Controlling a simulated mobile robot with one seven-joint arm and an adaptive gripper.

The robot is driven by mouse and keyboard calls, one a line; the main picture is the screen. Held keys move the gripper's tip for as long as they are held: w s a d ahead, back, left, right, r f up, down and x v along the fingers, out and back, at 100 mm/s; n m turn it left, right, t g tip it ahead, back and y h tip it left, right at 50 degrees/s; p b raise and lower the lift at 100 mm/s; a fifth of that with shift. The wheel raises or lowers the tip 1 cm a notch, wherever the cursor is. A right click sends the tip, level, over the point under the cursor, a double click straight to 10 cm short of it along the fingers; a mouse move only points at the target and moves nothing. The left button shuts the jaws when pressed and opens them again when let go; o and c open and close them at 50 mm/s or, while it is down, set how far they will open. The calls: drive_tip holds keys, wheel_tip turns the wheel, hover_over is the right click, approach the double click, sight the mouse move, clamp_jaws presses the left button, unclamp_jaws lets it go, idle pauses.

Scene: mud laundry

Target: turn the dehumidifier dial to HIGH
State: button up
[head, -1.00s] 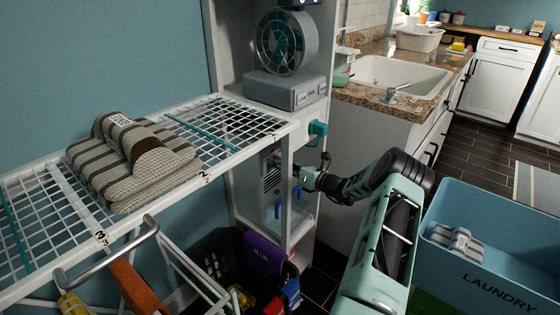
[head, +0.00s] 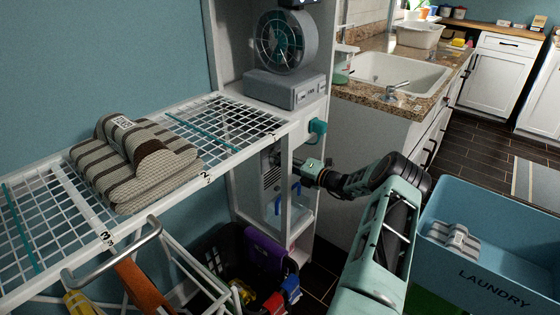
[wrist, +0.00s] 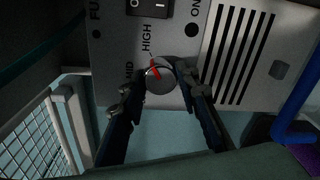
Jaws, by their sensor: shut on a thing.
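The dehumidifier panel (wrist: 225,30) is grey with printed labels and a black rocker switch (wrist: 148,5). Its round grey dial (wrist: 160,82) has a red pointer mark. In the wrist view the pointer tilts slightly left of straight up, at the tick beside the HIGH label; MID is further left. My gripper (wrist: 158,80) has its dark fingers closed on both sides of the dial. In the head view the dehumidifier (head: 270,172) is partly hidden in the white cabinet below the shelf, and my gripper (head: 302,167) reaches in from the right.
A wire shelf (head: 225,150) with striped folded cloth (head: 135,165) stands left of the cabinet. A fan (head: 285,45) sits above on a grey box. A teal plug (head: 317,130) is on the cabinet side. A blue laundry bin (head: 490,220) stands right of my arm.

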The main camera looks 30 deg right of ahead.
drive_tip(key=shift+m, duration=0.3)
idle(0.4)
drive_tip(key=o, duration=1.2)
drive_tip(key=shift+c, duration=0.2)
drive_tip(key=v, duration=1.2)
